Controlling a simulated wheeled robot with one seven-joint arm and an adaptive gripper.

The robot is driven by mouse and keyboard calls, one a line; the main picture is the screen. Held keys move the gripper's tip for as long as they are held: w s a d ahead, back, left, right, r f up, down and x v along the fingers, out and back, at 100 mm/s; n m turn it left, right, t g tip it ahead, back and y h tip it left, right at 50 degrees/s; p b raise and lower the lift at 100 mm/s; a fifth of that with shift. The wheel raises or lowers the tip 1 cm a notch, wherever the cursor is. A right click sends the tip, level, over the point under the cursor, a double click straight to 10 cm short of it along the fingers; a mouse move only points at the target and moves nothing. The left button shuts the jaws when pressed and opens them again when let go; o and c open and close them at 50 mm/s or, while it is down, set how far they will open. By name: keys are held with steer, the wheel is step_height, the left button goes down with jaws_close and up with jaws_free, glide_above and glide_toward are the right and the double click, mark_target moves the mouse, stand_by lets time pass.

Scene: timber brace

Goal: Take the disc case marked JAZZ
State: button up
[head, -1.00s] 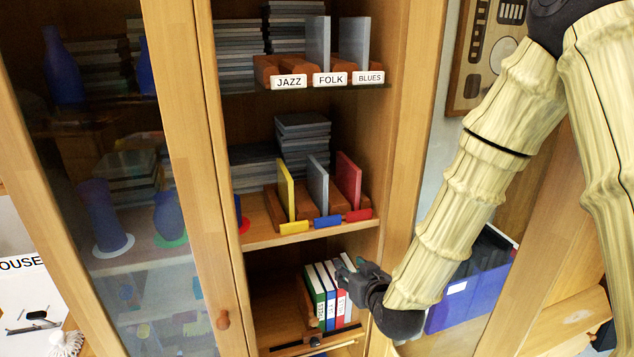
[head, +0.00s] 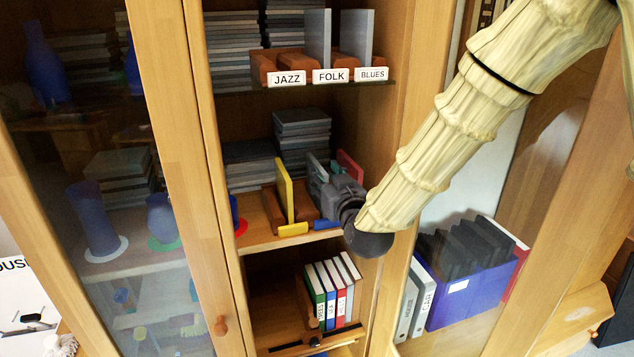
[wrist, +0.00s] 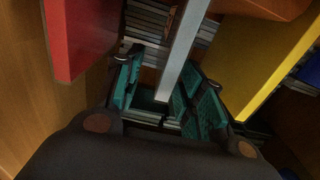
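A white JAZZ label (head: 287,78) is on the front of the top rack, beside FOLK and BLUES labels. Two grey cases stand there, behind FOLK and BLUES; no case shows behind JAZZ. My gripper (head: 324,180) is at the middle shelf, largely covering a grey case (head: 317,168) between a yellow case (head: 285,190) and a red case (head: 350,168). In the wrist view my gripper (wrist: 165,85) is open, teal pads either side of the grey case's edge (wrist: 182,48), with gaps visible. I see no JAZZ marking on any case.
The yellow case (wrist: 268,62) and red case (wrist: 82,40) flank my fingers closely. The top shelf (head: 330,86) is above. Several binders (head: 330,290) stand below. A glass door (head: 90,200) is on the left; a blue box (head: 470,290) is right.

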mark_target(310, 157)
steer(key=shift+w+a+p, duration=0.25)
steer(key=shift+w+p, duration=0.25)
steer(key=shift+w, duration=0.15)
steer(key=p+x, duration=0.1)
steer(key=x, duration=0.3)
steer(key=shift+a+f+p, duration=0.1)
steer(key=shift+f+p, duration=0.1)
steer(key=shift+p, duration=0.15)
jaws_close()
